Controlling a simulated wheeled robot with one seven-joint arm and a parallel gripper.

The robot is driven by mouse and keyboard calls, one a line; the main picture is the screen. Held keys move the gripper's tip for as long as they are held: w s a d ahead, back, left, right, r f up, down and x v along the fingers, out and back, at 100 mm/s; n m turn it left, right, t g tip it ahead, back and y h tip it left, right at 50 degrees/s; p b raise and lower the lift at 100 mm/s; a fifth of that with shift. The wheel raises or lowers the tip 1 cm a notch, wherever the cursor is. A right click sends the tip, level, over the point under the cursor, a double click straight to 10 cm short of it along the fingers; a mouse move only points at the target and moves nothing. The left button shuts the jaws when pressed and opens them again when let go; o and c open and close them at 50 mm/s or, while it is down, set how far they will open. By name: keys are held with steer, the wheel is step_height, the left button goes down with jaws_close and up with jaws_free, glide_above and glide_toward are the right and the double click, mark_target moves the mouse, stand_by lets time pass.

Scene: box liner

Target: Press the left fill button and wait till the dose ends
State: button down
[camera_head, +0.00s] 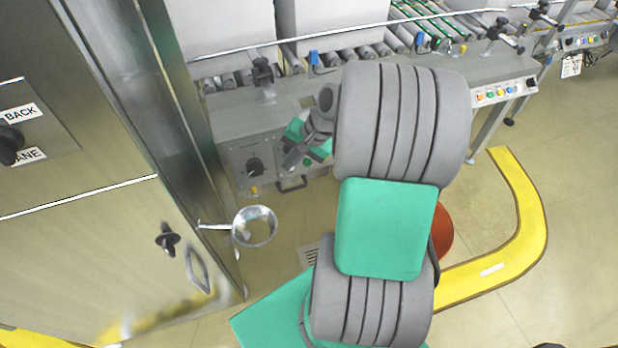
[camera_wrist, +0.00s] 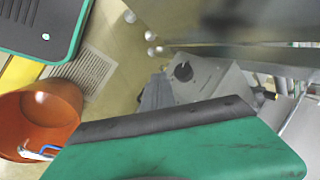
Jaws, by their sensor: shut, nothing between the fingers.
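I cannot make out the left fill button in either view. A grey control box (camera_head: 262,168) with a black round knob is on the front of the conveyor frame; it also shows in the wrist view (camera_wrist: 212,80). My gripper (camera_head: 292,160) is just right of the knob in the head view, partly hidden by my own arm. Its fingers look closed and empty, and I cannot tell whether they touch the box. In the wrist view my green and dark wrist part fills the lower foreground. A row of small coloured buttons (camera_head: 496,93) sits on a panel farther right.
Pale boxes (camera_head: 335,22) stand on the roller conveyor behind. An orange-red bin (camera_wrist: 35,120) stands on the floor near a floor grate (camera_wrist: 80,72). Yellow floor marking (camera_head: 525,215) curves at right.

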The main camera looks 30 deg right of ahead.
mark_target(308, 162)
steer(key=s+d+f+m+t+y+b, duration=0.1)
steer(key=d+f+m+t+b, duration=0.15)
steer(key=d+f+m, duration=0.35)
steer(key=s+d+f+m+t+y+b, duration=0.15)
steer(key=d+f+b, duration=0.25)
steer(key=f, duration=0.5)
steer(key=shift+m+h, duration=0.25)
steer(key=w+b, duration=0.1)
steer(key=w, duration=0.1)
steer(key=w+d+f+b, duration=0.1)
steer(key=w+b, duration=0.1)
steer(key=w, duration=0.1)
steer(key=w+d+f+b, duration=0.1)
steer(key=w, duration=0.2)
steer(key=shift+w+f+b, duration=0.1)
steer(key=shift+w+b, duration=0.1)
steer(key=shift+b, duration=0.15)
steer(key=shift+w, duration=0.1)
stand_by(0.6)
steer(key=shift+w+f+p, duration=0.15)
steer(key=shift+w+p, duration=0.15)
